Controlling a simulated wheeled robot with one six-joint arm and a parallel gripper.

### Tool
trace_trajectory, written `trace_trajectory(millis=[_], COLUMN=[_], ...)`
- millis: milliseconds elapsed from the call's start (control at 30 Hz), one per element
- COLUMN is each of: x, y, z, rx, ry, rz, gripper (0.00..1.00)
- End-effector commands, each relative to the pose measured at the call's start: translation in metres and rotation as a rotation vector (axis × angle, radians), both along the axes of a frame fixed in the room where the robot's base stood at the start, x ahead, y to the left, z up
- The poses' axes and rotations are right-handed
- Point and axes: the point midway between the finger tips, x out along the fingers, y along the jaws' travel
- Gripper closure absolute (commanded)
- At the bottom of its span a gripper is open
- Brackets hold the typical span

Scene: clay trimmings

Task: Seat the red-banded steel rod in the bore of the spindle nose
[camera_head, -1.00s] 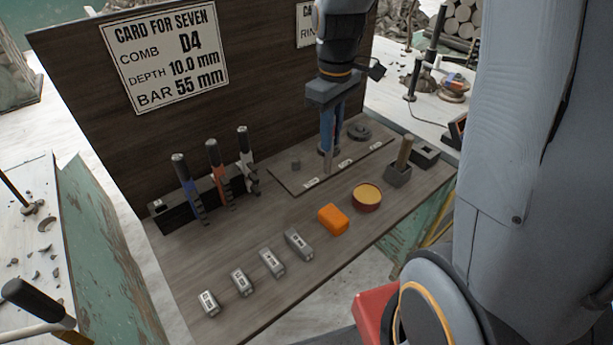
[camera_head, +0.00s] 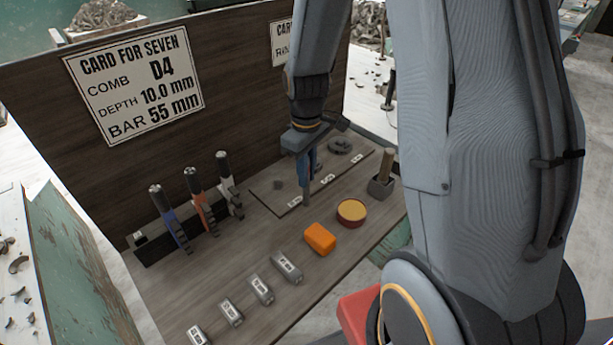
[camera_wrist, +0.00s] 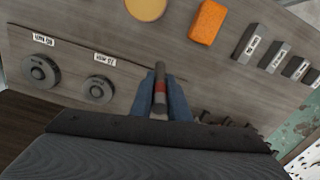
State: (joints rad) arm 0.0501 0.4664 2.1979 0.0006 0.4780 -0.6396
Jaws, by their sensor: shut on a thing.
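My gripper (camera_head: 309,165) is shut on the steel rod (camera_head: 306,190), which points down with its lower end near the front edge of the dark board. In the wrist view the rod (camera_wrist: 160,90) shows a red band between the two blue fingers of the gripper (camera_wrist: 161,98). Two dark round pieces with raised centres, one on the left (camera_wrist: 40,70) and one nearer the rod (camera_wrist: 98,88), stand beside white labels. I cannot tell whether either is the spindle nose, and no bore is clear.
An orange block (camera_head: 320,238), a round yellow-topped tin (camera_head: 351,212) and several grey labelled blocks (camera_head: 262,289) lie in front. A rack on the left holds several handled tools (camera_head: 200,205). A grey holder (camera_head: 381,188) with a wooden piece stands right. A card panel (camera_head: 230,90) rises behind.

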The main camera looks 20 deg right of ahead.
Motion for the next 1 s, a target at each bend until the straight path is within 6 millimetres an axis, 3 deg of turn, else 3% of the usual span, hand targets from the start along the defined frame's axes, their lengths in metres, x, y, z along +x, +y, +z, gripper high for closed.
trace_trajectory(millis=[167,567,600,667,1000], x=[0.0,0.001,0.0,0.0,0.0], y=[0.0,0.0,0.0,0.0,0.0], z=[-0.014,-0.018,-0.018,-0.017,-0.016], rx=[0.0,0.0,0.0,0.0,0.0], ry=[0.0,-0.001,-0.001,-0.001,-0.001], rz=[0.0,0.0,0.0,0.0,0.0], gripper=[1.0,1.0,0.78,0.68,0.66])
